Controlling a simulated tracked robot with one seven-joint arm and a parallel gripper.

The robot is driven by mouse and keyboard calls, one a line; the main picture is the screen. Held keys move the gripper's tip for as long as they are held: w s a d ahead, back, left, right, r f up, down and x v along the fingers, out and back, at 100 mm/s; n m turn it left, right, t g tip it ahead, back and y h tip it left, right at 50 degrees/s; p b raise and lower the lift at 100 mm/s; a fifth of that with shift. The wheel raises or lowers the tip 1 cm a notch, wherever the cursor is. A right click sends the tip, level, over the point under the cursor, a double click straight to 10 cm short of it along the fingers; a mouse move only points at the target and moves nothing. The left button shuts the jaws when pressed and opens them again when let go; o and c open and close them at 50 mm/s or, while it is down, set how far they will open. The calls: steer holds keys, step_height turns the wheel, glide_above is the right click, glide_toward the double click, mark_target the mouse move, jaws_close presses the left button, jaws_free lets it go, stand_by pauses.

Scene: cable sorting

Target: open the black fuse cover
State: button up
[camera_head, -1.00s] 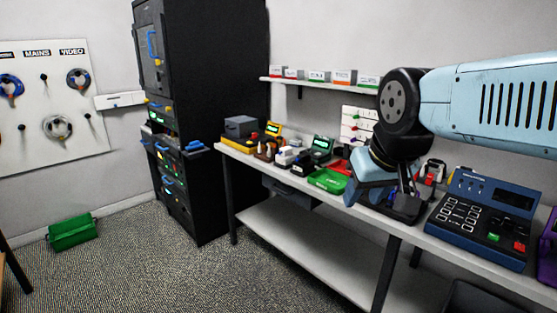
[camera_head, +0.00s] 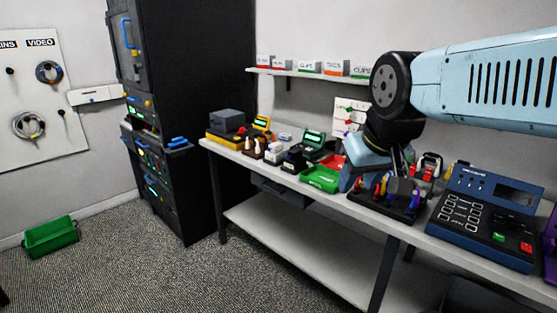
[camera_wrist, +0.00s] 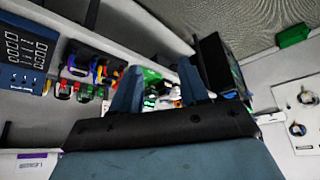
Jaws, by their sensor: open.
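My gripper (camera_head: 352,182) is over the workbench, in front of the back wall, and looks empty. In the wrist view its two blue fingers stand apart with a gap between them (camera_wrist: 160,88). I cannot pick out the black fuse cover for certain. A tall black equipment rack (camera_head: 190,110) stands left of the bench, well away from my gripper, with a blue-handled door on its upper part. The rack shows small and dark beyond the fingers in the wrist view (camera_wrist: 219,64). A small black device (camera_head: 293,160) stands on the bench, left of the green tray.
The white workbench (camera_head: 300,232) holds a green tray (camera_head: 320,181), a black holder with coloured tools (camera_head: 388,203) and a blue keypad tester (camera_head: 484,218). A shelf with labelled boxes (camera_head: 310,66) hangs above. A green crate (camera_head: 50,238) sits on open carpet at left.

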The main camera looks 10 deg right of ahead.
steer(key=w+d+f+n+g+h, duration=0.1)
steer(key=w+d+n+h, duration=0.1)
steer(key=w, duration=0.6)
steer(key=w+d+f+n+g+h, duration=0.1)
steer(key=w+d+n+g, duration=0.15)
steer(key=w, duration=0.55)
steer(key=n+t+h, duration=0.9)
steer(key=n+h, duration=0.3)
steer(key=n, duration=0.9)
glide_toward(293, 155)
steer(key=shift+m+g, duration=0.25)
steer(key=w+d, duration=0.3)
steer(key=w, duration=0.1)
steer(key=shift+w+d+f, duration=0.1)
steer(key=shift+w+d, duration=0.15)
steer(key=shift+d, duration=0.15)
steer(key=shift+c, duration=0.2)
jaws_close()
